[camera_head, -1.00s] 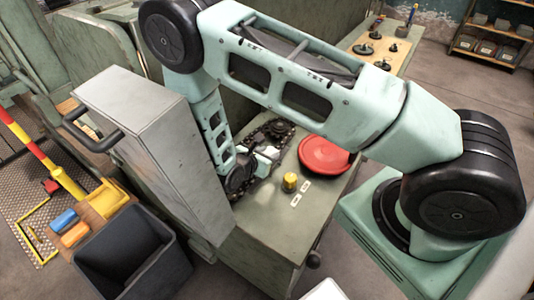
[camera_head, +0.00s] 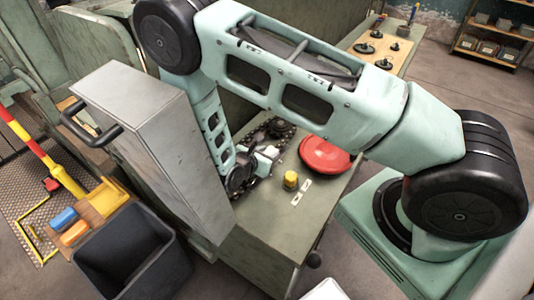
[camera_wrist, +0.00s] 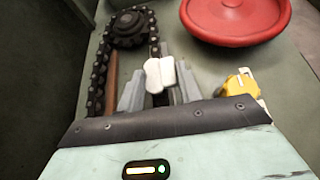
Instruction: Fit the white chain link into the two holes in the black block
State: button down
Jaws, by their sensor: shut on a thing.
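The white chain link (camera_wrist: 160,74) is between the two grey fingers of my gripper (camera_wrist: 161,88) in the wrist view. My gripper is shut on it, and the link sticks out past the fingertips. A dark chain (camera_wrist: 99,75) and a toothed sprocket (camera_wrist: 128,29) lie just beyond the link, on the bench top. In the head view my gripper (camera_head: 262,158) is low over the bench, and the link is too small to make out clearly. I cannot tell the black block and its two holes apart from the dark chain parts; my gripper may hide them.
A red dish (camera_wrist: 238,18) stands right of my gripper on the green bench (camera_head: 262,222). A yellow knob-like piece (camera_head: 290,180) stands near it. A tall grey box (camera_head: 150,125) with a black handle rises close on the left. A dark bin (camera_head: 135,260) stands below it.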

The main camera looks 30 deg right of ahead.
jog(key=shift+f+b, duration=0.85)
jog(key=shift+f, duration=0.05)
dwell(0.8)
jog(key=shift+f, duration=0.25)
jog(key=shift+c, duration=1.5)
grip_release()
jog(key=shift+s+f+b, duration=0.1)
jog(key=shift+b, duration=0.25)
jog(key=shift+a+r+p, duration=0.2)
jog(key=shift+r+p, duration=3)
jog(key=shift+r, duration=1.45)
jog(key=shift+d+f, duration=0.1)
